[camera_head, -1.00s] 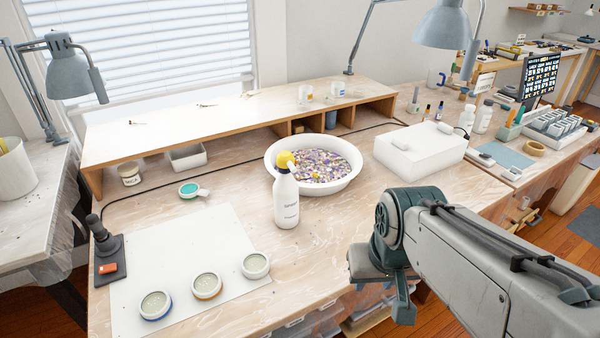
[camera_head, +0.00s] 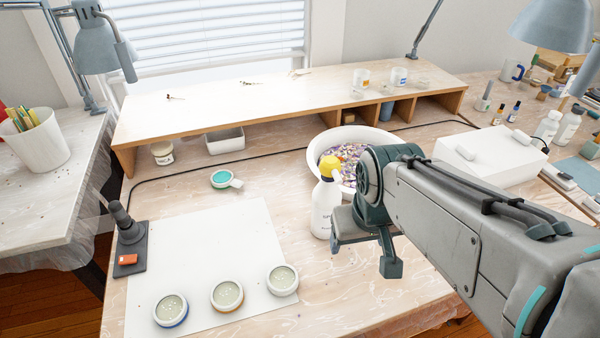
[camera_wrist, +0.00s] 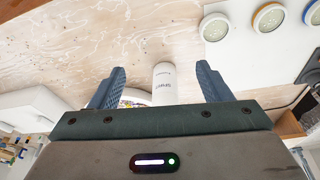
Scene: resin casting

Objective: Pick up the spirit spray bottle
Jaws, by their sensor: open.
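The spirit spray bottle (camera_head: 323,208) is white with a yellow spray head and stands upright on the workbench, in front of the white basin. My gripper (camera_head: 362,252) is just right of the bottle in the head view, open and empty. In the wrist view, the white bottle body (camera_wrist: 163,84) with small dark lettering shows between the two spread fingers of my gripper (camera_wrist: 160,75). I see a gap on each side of it. How deep the bottle sits between the fingers I cannot tell. Its spray head is hidden in the wrist view.
The basin (camera_head: 319,158) of coloured bits stands behind the bottle, partly hidden by my arm. A white box (camera_head: 505,158) is at right. A white sheet (camera_head: 215,245) with three round tins lies at left. A raised wooden shelf (camera_head: 290,104) runs along the back.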

